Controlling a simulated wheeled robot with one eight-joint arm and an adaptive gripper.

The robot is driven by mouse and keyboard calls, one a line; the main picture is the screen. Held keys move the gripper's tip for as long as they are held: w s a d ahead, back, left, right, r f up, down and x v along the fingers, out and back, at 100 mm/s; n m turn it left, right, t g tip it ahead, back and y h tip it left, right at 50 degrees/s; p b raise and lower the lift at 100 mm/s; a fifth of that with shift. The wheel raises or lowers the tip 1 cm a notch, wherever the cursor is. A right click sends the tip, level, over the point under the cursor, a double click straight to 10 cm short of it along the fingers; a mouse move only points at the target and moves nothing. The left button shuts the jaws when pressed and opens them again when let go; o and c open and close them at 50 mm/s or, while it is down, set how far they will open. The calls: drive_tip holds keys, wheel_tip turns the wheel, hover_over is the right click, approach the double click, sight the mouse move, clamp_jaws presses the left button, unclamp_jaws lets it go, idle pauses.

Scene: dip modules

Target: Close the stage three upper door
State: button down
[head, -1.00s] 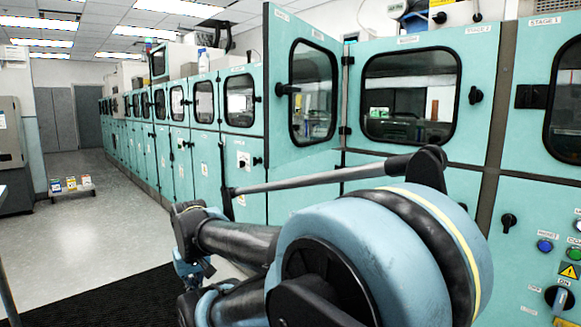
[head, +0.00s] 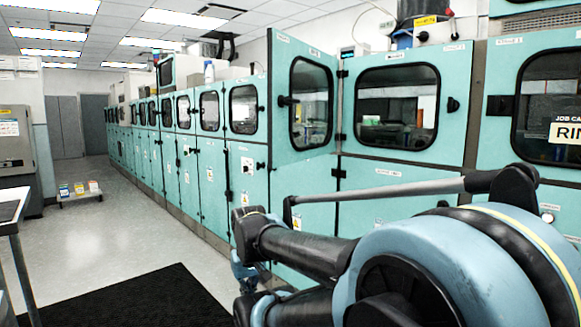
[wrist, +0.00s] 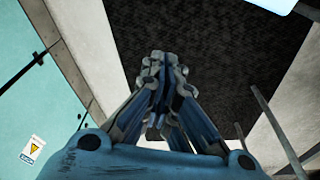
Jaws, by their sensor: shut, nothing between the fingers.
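A teal upper door (head: 304,155) with a dark-framed window stands swung open, out from the cabinet row. Its hinges are on its right edge, beside the stage 2 panel (head: 396,62). A black handle (head: 287,101) is on its left part. I cannot read the label on this door clearly. My gripper (wrist: 162,65) is shut and empty, pointing down over the floor in the wrist view. In the head view it is low, below and left of the open door and apart from it, partly hidden by my arm.
A row of teal cabinets (head: 190,155) with shut doors runs back to the left. A dark floor mat (head: 150,300) lies in front. A table (head: 12,215) edges in at the left. A low rack of small boxes (head: 79,192) stands on the open pale floor.

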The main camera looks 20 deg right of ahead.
sight(288, 163)
drive_tip(key=w+d+r+m+y, duration=0.2)
drive_tip(key=w+d+r+m, duration=0.15)
drive_tip(key=r+m, duration=0.6)
drive_tip(key=w+d+r+m+y, duration=0.2)
drive_tip(key=d+r+m, duration=0.35)
drive_tip(key=r, duration=0.65)
drive_tip(key=s+d+r+m+t+y, duration=0.1)
drive_tip(key=d+r+m+t, duration=0.2)
drive_tip(key=d+r+m, duration=0.55)
drive_tip(key=s+d+r+m+t, duration=0.1)
drive_tip(key=d+r+m+t, duration=0.1)
drive_tip(key=d+r+m, duration=0.65)
drive_tip(key=w+a+f+n, duration=0.1)
drive_tip(key=w+a, duration=0.1)
drive_tip(key=w, duration=0.1)
drive_tip(key=w+a+f+n, duration=0.1)
drive_tip(key=w+a, duration=0.2)
drive_tip(key=w+a+f, duration=0.2)
drive_tip(key=w+a, duration=0.1)
drive_tip(key=shift+w+a+n, duration=0.2)
drive_tip(key=shift+w+n, duration=0.05)
drive_tip(key=shift+n, duration=0.15)
